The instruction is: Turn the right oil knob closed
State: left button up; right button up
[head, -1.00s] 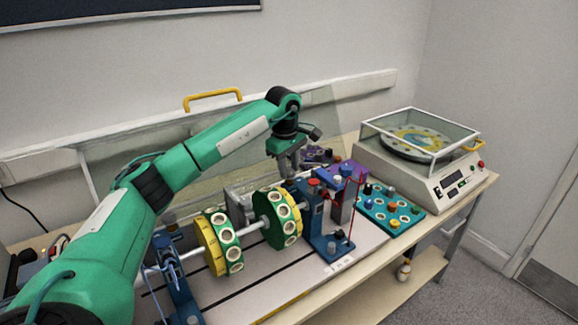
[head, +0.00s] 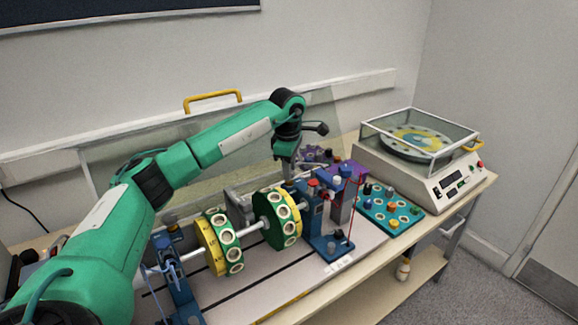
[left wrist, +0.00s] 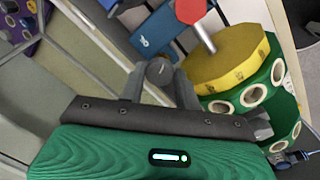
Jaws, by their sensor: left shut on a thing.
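My left gripper (head: 288,170) points down beside the top of the right blue bearing stand (head: 311,212), behind the right disc. In the left wrist view, my left gripper (left wrist: 158,84) has a finger on each side of a round dark grey knob (left wrist: 159,71) with a light mark line on its top, and is shut on it. This appears to be the right oil knob. In the head view I cannot make the knob out clearly behind the stand and fingers. A red-topped part (left wrist: 190,11) stands close by. My right gripper is not in view.
Two yellow and green discs (head: 276,220) with holes sit on a shaft right next to the gripper. A teal board (head: 389,212) with several knobs and a glass-covered balance machine (head: 434,178) stand to the right. A clear panel stands behind.

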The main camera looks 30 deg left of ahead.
pick_arm(q)
jog(key=n, duration=0.3)
jog(key=shift+w+r+n, duration=0.1)
jog(key=shift+n, duration=0.3)
jog(key=n, duration=0.2)
jog(key=shift+n+p, duration=0.3)
jog(key=shift+p, duration=0.05)
jog(key=n, duration=0.3)
jog(key=shift+w+g+y, duration=0.1)
jog(key=shift+g+y, duration=0.2)
jog(key=shift+n+p, duration=0.3)
jog(key=shift+n, duration=1.3)
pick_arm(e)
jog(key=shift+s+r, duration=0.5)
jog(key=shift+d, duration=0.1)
pick_arm(q)
jog(key=o, duration=1)
jog(key=shift+c, duration=0.2)
